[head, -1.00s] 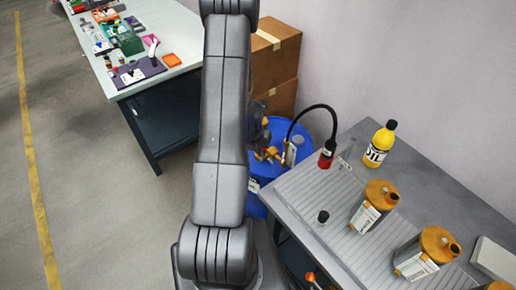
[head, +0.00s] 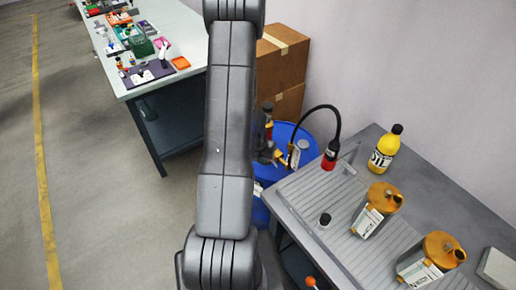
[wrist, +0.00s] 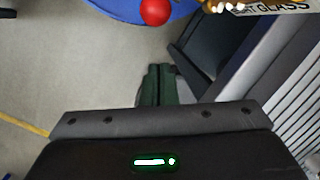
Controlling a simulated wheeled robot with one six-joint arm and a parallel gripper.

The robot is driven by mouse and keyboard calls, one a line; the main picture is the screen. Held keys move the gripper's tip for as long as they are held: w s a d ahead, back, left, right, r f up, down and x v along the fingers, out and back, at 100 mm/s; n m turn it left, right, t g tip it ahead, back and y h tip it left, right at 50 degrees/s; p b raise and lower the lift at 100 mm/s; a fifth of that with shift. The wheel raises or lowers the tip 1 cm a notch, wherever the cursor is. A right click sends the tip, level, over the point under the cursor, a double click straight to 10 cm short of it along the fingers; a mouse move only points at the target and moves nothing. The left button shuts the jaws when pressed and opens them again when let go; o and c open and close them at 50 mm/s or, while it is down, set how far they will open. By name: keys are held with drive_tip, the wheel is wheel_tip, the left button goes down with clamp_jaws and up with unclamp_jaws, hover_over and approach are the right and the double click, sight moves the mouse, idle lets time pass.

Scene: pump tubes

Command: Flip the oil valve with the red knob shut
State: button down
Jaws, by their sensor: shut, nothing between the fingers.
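The red knob (wrist: 156,12) shows as a round ball at the top of the wrist view, over the blue drum (wrist: 115,7). Brass-coloured fittings (wrist: 222,5) are beside it to the right, cut off by the picture's edge. My gripper (wrist: 158,85) is shut and empty, its dark green fingers side by side. In the wrist view it is below the knob and apart from it. In the head view the blue drum (head: 303,157) stands behind my arm, with a brass part (head: 281,157) on top. The valve's lever position is not clear.
A black hose with a red nozzle (head: 330,160) arches from the drum to the grey bench (head: 295,195). Orange-topped jugs (head: 384,195) and a yellow bottle (head: 385,150) stand on it. Cardboard boxes (head: 280,55) are behind the drum. The floor (head: 95,210) at left is open.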

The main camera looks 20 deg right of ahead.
drive_tip(key=w+a+p+v, duration=0.1)
drive_tip(key=p+v, duration=0.6)
drive_tip(key=v, duration=0.3)
drive_tip(key=shift+p, duration=0.3)
drive_tip(key=shift+w, duration=0.1)
idle(0.3)
drive_tip(key=s+b+x, duration=0.1)
drive_tip(key=b+x, duration=0.6)
drive_tip(key=x, duration=0.2)
drive_tip(key=shift+s+d+f, duration=0.3)
drive_tip(key=shift+d+f, duration=0.05)
drive_tip(key=shift+r, duration=0.15)
idle(0.4)
